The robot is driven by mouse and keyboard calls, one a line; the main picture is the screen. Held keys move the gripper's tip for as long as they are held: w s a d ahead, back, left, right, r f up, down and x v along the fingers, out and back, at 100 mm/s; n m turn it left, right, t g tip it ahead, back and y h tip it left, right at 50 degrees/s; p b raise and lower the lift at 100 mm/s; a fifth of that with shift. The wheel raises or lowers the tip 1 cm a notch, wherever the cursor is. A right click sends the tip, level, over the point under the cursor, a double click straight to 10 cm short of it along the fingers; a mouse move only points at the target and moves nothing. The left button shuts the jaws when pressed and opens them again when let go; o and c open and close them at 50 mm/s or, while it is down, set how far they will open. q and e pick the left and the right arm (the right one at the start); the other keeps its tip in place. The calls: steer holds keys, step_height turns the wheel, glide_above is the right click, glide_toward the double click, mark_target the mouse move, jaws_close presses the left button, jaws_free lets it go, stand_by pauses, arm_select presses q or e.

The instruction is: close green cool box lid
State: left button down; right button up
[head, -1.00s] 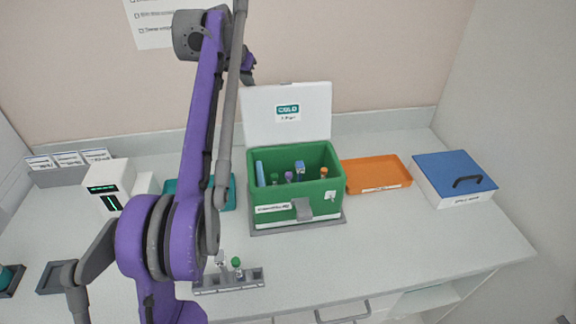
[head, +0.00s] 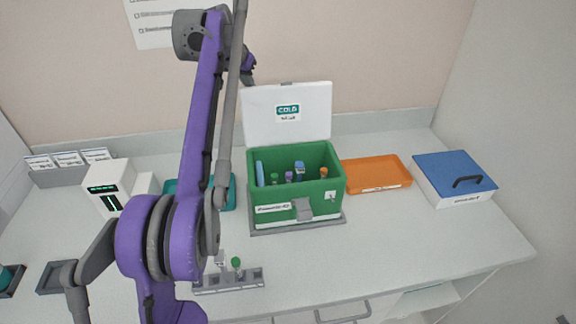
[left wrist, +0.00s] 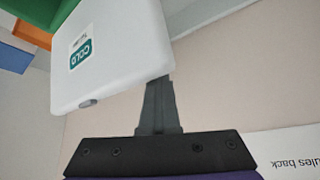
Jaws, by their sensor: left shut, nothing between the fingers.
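The green cool box (head: 296,203) stands on the counter with its white lid (head: 312,122) raised upright at the back. Several capped tubes and a light blue item stand inside it. In the left wrist view the lid (left wrist: 112,55) shows its "COLD" label, and the green box (left wrist: 42,14) is at the top left corner. My left gripper (left wrist: 158,84) is shut and empty, its fingertips at the lid's edge; I cannot tell whether they touch it. In the head view the left gripper (head: 248,78) is small, above the lid's top left corner. My right gripper is not in view.
An orange tray (head: 376,174) and a white box with a blue lid (head: 455,178) stand to the right. A teal tray (head: 228,196) is partly behind my arm. A grey rack (head: 230,281) with tubes lies in front. The front right counter is clear.

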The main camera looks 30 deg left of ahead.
mark_target(254, 97)
arm_select(q)
steer(key=s+d, duration=0.1)
steer(key=s, duration=0.1)
steer(key=s+d, duration=0.1)
steer(key=d, duration=0.1)
steer(key=shift+s+d, duration=0.2)
steer(key=shift+s, duration=0.2)
steer(key=shift+s+d+r, duration=0.35)
steer(key=shift+s+d, duration=0.25)
steer(key=shift+s, duration=0.1)
steer(key=shift+r, duration=0.1)
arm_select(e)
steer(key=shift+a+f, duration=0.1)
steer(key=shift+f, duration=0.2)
arm_select(q)
steer(key=shift+r, duration=0.1)
steer(key=shift+s+d, duration=0.1)
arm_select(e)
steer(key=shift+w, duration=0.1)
arm_select(q)
steer(key=shift+s+d+b, duration=0.4)
steer(key=shift+s+d, duration=0.95)
steer(key=shift+s, duration=0.3)
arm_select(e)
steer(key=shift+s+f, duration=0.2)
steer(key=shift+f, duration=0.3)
arm_select(q)
steer(key=shift+f, duration=0.2)
